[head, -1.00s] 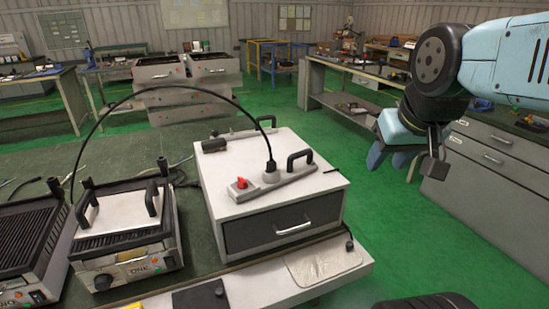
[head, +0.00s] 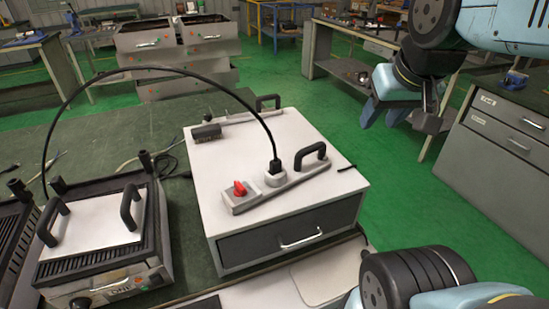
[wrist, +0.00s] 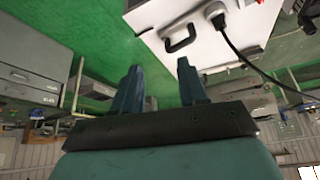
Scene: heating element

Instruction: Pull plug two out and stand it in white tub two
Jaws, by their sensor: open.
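A black plug (head: 274,166) stands upright in a grey socket strip (head: 268,189) on top of a white box (head: 215,170). A black cable (head: 150,69) arches from it to the grill at the left. The plug also shows in the wrist view (wrist: 217,20), near the top. I cannot read a number on it. My gripper (head: 400,108) is open and empty, in the air to the right of and beyond the box. The wrist view shows its two blue fingers (wrist: 160,75) apart with nothing between them. I see no white tub in the present views.
A red switch (head: 239,189) and a black handle (head: 310,155) flank the plug on the strip. A grill (head: 110,260) with a light plate stands left of the box. A grey cabinet (head: 490,145) is at the right. Green floor is clear between.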

